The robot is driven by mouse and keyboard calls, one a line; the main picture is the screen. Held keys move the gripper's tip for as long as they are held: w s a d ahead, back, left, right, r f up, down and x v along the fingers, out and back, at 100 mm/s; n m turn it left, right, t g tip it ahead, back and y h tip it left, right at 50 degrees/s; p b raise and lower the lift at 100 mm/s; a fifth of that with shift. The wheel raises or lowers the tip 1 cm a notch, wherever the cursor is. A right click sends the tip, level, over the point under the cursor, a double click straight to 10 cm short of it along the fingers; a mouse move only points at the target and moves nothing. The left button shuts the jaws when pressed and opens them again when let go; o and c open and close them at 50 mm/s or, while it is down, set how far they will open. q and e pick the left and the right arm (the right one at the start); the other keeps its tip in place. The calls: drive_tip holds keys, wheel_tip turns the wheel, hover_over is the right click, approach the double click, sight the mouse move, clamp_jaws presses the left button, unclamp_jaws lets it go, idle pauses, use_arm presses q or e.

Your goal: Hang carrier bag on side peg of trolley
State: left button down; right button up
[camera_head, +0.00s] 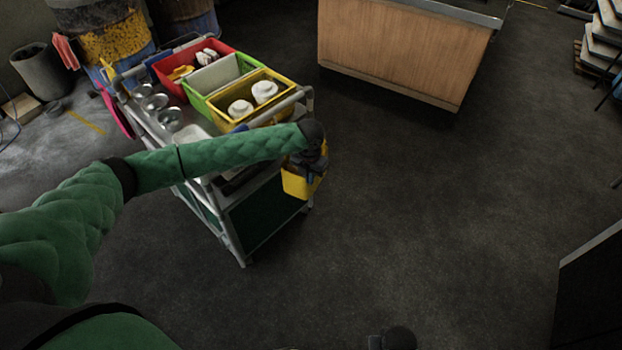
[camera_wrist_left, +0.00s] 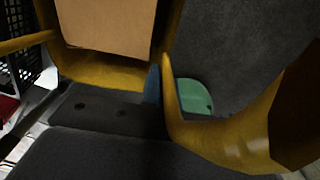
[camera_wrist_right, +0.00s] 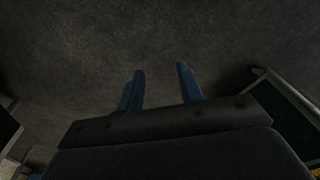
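The yellow carrier bag (camera_head: 301,186) hangs at the near right end of the trolley, below my left gripper (camera_head: 311,172). In the left wrist view the bag (camera_wrist_left: 215,143) fills much of the picture. One blue finger (camera_wrist_left: 153,85) presses beside a yellow strip of it; the other finger is hidden behind the yellow. The gripper looks shut on the bag. The trolley (camera_head: 233,222) is a grey metal frame with green panels. I cannot make out the side peg; my arm and the bag cover that corner. My right gripper (camera_wrist_right: 161,88) is open and empty, facing dark floor.
The trolley top carries red (camera_head: 226,48), green (camera_head: 204,100) and yellow (camera_head: 228,124) bins and several metal bowls (camera_head: 170,119). A wood-panelled counter (camera_head: 400,50) stands behind right. Barrels (camera_head: 110,38) stand back left. Floor right of the trolley is clear.

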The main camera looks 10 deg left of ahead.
use_arm(q)
drive_tip(key=w+a, duration=0.1)
drive_tip(key=a+f, duration=0.1)
drive_tip(key=a, duration=0.1)
drive_tip(key=shift+w+b, duration=0.35)
use_arm(e)
drive_tip(key=r, duration=0.3)
drive_tip(key=shift+w+a, duration=0.2)
drive_tip(key=shift+w, duration=0.05)
idle(0.4)
drive_tip(key=shift+w, duration=0.1)
